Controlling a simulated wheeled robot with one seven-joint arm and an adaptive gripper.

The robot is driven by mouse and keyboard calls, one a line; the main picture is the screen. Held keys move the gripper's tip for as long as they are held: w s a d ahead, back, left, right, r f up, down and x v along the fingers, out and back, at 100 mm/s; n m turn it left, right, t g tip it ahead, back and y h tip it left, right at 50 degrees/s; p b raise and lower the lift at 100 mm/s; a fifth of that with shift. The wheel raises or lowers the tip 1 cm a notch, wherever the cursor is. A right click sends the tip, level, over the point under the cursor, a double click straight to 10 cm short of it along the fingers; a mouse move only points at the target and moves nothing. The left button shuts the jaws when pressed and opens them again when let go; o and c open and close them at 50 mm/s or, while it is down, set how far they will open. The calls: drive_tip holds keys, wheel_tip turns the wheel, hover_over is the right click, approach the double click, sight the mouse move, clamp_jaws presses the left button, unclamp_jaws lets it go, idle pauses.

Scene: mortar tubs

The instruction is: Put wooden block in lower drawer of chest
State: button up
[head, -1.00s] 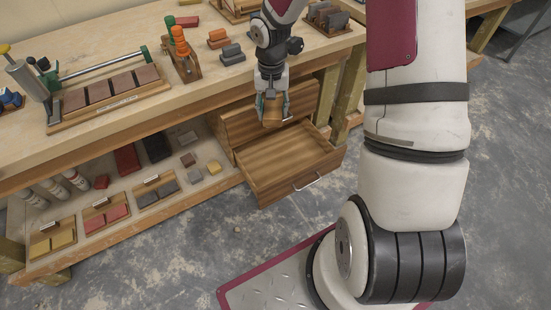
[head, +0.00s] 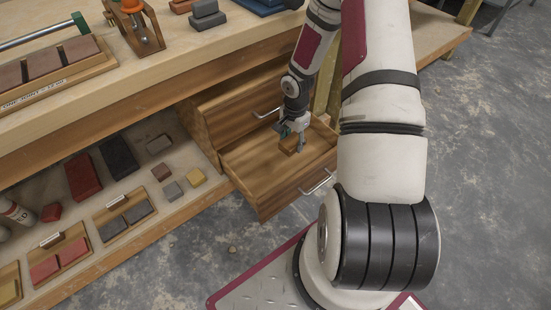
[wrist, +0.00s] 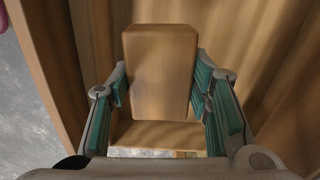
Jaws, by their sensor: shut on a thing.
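The wooden block (wrist: 158,70) is a plain brown rectangular block. My gripper (head: 291,143) is shut on it, with teal finger pads on both its sides in the wrist view (wrist: 160,95). The block also shows in the head view (head: 289,146), low in the open lower drawer (head: 256,190). I cannot tell whether it touches the drawer floor. The chest (head: 205,125) stands under the bench, and its lower drawer is pulled out. The upper drawer (head: 240,108) with a metal handle looks shut.
The lower shelf (head: 187,216) left of the chest holds several coloured blocks and small trays. The workbench top (head: 170,66) overhangs at the left, with tools on it. The drawer's floor left of my gripper is clear. Concrete floor lies in front.

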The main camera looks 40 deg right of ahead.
sight(291, 165)
wheel_tip(291, 165, down, 11)
drive_tip(key=b, duration=0.4)
drive_tip(key=shift+d+r, duration=0.15)
drive_tip(key=shift+f+b, duration=0.2)
drive_tip(key=shift+b, duration=0.15)
drive_tip(key=o, duration=1.2)
drive_tip(key=shift+c, duration=0.2)
drive_tip(key=shift+o, duration=0.2)
drive_tip(key=shift+r, duration=0.1)
